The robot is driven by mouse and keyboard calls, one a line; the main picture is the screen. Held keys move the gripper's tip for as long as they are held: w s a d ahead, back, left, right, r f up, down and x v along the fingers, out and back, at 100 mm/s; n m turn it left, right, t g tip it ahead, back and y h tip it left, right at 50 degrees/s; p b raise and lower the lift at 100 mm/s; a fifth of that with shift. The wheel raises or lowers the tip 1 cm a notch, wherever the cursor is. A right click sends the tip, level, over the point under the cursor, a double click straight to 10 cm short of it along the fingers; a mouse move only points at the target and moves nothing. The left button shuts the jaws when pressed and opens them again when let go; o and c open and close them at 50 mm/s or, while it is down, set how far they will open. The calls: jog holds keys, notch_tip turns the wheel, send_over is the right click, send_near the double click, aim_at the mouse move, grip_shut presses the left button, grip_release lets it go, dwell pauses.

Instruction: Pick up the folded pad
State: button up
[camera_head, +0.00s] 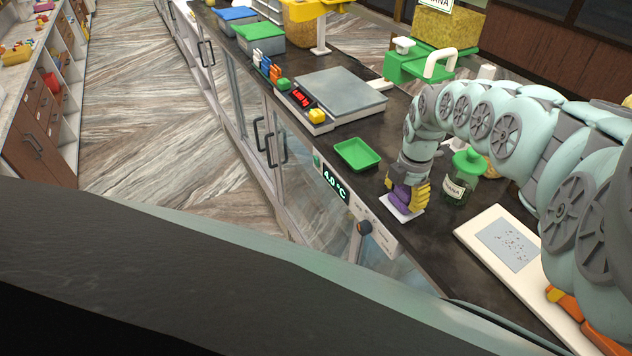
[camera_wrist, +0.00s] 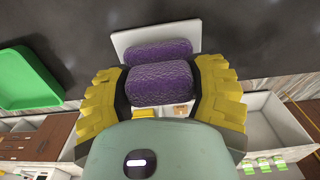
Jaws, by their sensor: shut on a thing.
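The folded pad (camera_wrist: 160,83) is purple and textured, with two rounded folds showing in the wrist view. In the head view a little of its purple (camera_head: 400,193) shows at my gripper. My gripper (camera_wrist: 162,76) has its yellow fingers on either side of the nearer fold, shut on it. A small white plate (camera_wrist: 125,41) lies behind the pad in the wrist view. In the head view the plate (camera_head: 388,206) is under the gripper, at the counter's front edge. I cannot tell whether the pad touches the plate.
A green tray (camera_head: 357,153) lies left of my gripper, and a green-lidded jar (camera_head: 463,177) stands close on its right. A white board with a grey panel (camera_head: 509,244) lies nearer on the dark counter. A scale (camera_head: 340,95) stands farther back.

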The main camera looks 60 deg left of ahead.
aim_at(407, 187)
jog(key=shift+a, duration=0.1)
jog(key=shift+a+r+b, duration=0.3)
jog(key=shift+b, duration=0.35)
jog(key=shift+a+r+b, duration=0.2)
jog(key=shift+r+b, duration=0.15)
jog(key=shift+b, duration=0.45)
jog(key=shift+w+d+r+b, duration=0.1)
jog(key=shift+r+b, duration=0.1)
jog(key=shift+b, duration=0.25)
jog(key=shift+d+r+b, duration=0.1)
jog(key=shift+d+b, duration=0.3)
jog(key=shift+b, duration=0.2)
notch_tip(407, 187, up, 8)
jog(key=b, duration=0.2)
jog(key=shift+d+b, duration=0.15)
jog(key=shift+b, duration=0.25)
